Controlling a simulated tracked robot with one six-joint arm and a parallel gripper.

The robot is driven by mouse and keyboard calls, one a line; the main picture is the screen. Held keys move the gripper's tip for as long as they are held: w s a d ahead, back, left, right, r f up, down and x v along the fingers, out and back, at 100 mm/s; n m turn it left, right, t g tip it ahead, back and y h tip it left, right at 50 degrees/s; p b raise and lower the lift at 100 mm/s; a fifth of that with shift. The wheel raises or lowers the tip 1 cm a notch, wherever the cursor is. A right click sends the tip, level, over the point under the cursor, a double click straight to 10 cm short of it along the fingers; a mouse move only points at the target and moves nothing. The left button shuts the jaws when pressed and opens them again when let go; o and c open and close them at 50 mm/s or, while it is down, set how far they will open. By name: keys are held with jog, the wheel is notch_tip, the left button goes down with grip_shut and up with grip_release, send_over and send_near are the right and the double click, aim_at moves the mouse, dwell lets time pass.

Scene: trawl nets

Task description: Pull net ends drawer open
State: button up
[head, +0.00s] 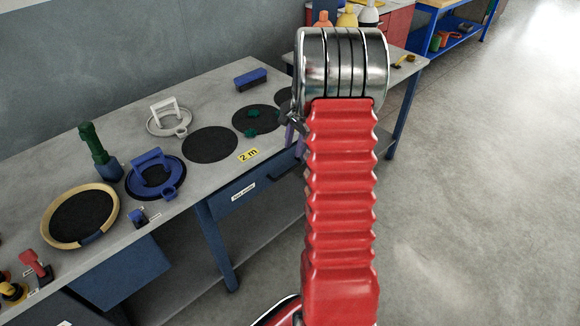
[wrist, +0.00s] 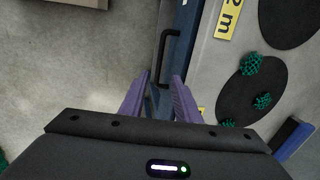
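The blue drawer (head: 243,190) with a white label, too small to read surely, sits under the grey bench top and looks shut. Its black bar handle (wrist: 166,55) shows in the wrist view, standing out from the blue front. My gripper (wrist: 158,88) has two purple fingers spread apart, with nothing held. The handle's near end lies between or just beyond the fingertips; I cannot tell the depth gap. In the head view my gripper (head: 294,135) is mostly hidden behind my red arm, near the bench's front edge.
The bench top (head: 205,110) holds black discs, green net pieces (head: 252,114), a blue ring-shaped tool (head: 155,175), a white one (head: 168,117) and a yellow "2 m" label (head: 249,155). A blue bench leg (head: 217,245) stands left of the drawer. The floor (head: 480,200) at right is clear.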

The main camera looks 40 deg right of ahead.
aim_at(289, 170)
jog(key=f, duration=0.4)
jog(key=w+f, duration=0.1)
jog(key=f, duration=0.3)
jog(key=w+f, duration=0.1)
jog(key=f, duration=0.3)
jog(key=shift+w, duration=0.1)
jog(key=shift+r, duration=0.1)
jog(key=shift+c, duration=0.4)
grip_shut()
